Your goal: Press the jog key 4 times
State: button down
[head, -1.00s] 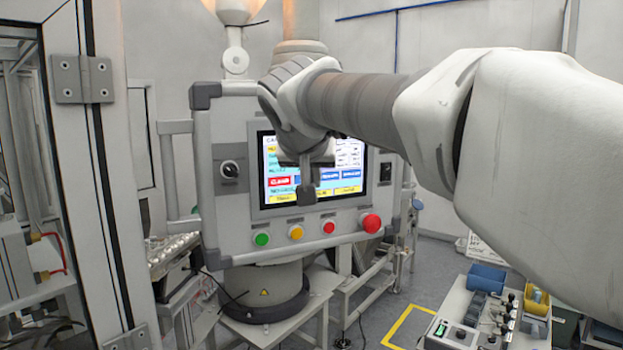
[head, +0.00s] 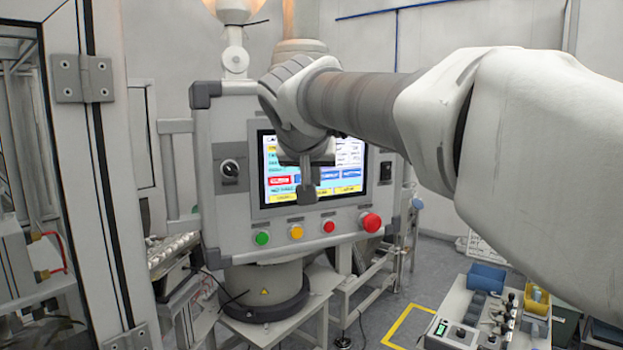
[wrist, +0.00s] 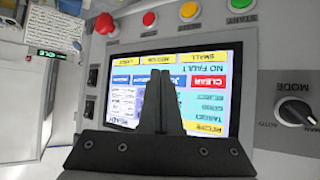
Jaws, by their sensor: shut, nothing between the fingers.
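The lit touchscreen (head: 352,153) on the grey operator panel carries coloured keys. It shows upside down in the wrist view (wrist: 215,120). A red CLEAR key (wrist: 208,82) and two blue keys, one at its left in the wrist view (wrist: 121,79), form one row. I cannot surely read which blue key is the jog key. My gripper (head: 307,196) is shut and empty, in front of the screen's lower part. In the wrist view its fingertips (wrist: 160,74) overlap the row of blue keys and hide part of it. I cannot tell whether they touch the glass.
Below the screen are green (head: 262,238), yellow (head: 296,232) and red (head: 329,226) push buttons and a red mushroom button (head: 371,222). A mode knob (head: 230,168) sits left of the screen. A bench with small parts (head: 480,310) stands lower right.

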jog(key=shift+w, duration=0.1)
dwell(0.7)
jog(key=shift+w+a, duration=0.2)
jog(key=shift+w, duration=0.1)
jog(key=shift+w+a, duration=0.1)
jog(key=shift+w, duration=0.15)
dwell(0.6)
dwell(0.3)
jog(key=shift+s+d+b, duration=0.3)
jog(key=shift+s+b, duration=0.1)
jog(key=shift+s, duration=0.25)
jog(key=shift+s+d+b, duration=0.35)
jog(key=shift+s+b, duration=0.05)
jog(key=shift+s, duration=0.35)
jog(key=shift+s+d+b, duration=0.35)
jog(key=shift+s+b, duration=0.05)
jog(key=shift+s, duration=0.35)
jog(key=shift+s+d+b, duration=0.35)
jog(key=shift+s+b, duration=0.05)
jog(key=shift+s, duration=0.35)
dwell(3.0)
